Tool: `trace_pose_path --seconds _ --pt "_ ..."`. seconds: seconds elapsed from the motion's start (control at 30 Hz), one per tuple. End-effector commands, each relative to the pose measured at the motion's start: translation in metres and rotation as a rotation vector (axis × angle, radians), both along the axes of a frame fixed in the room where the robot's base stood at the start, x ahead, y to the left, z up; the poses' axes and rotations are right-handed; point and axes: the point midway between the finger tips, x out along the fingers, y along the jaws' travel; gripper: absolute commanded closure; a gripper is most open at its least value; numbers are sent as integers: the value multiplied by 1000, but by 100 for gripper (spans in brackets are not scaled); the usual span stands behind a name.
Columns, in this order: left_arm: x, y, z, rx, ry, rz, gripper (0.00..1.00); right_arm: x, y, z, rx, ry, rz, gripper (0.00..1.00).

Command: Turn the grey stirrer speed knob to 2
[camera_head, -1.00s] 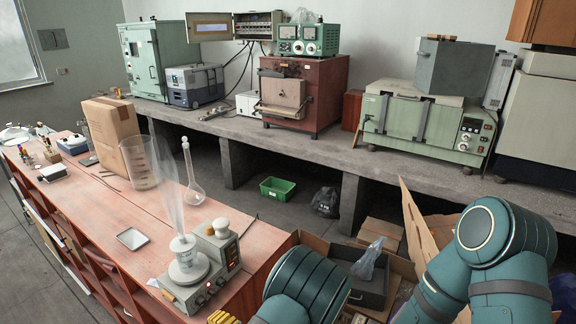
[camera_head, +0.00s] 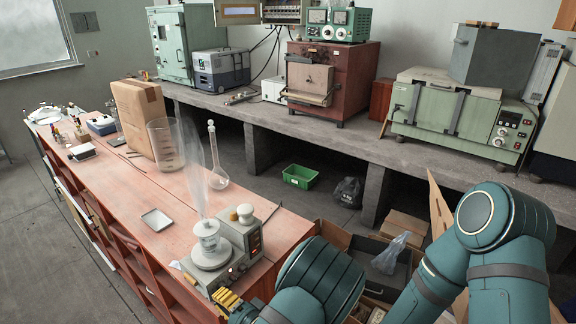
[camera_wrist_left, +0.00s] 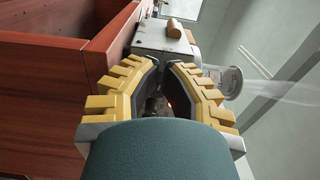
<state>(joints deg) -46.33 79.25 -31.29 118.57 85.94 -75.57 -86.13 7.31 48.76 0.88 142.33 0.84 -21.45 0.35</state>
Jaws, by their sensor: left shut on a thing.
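The pale grey stirrer (camera_head: 212,264) stands at the near end of the wooden bench, with a white vessel (camera_head: 207,238) on its plate. Its front controls face me, with small red lights. My left gripper (camera_head: 228,300), with yellow-ribbed fingers, is at this front face, low in the head view. In the left wrist view its fingers (camera_wrist_left: 166,68) come together at the tips, shut on the grey stirrer speed knob. The knob itself is hidden by the fingers, and its setting cannot be read. My right gripper is not in view.
A tall glass cylinder (camera_head: 163,145) and a long-necked flask (camera_head: 217,180) stand behind the stirrer. A cardboard box (camera_head: 140,115) stands farther back. Open boxes fill the floor right of the bench.

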Motion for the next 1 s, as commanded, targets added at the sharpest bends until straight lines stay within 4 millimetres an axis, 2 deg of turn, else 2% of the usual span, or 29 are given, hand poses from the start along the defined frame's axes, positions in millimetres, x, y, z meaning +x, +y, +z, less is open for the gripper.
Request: trace_pose_path --seconds 0.23,1.0 --pt "6 7 0 -1 1 -1 100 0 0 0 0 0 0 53" --pt "9 5 0 -1 1 -2 100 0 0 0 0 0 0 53"
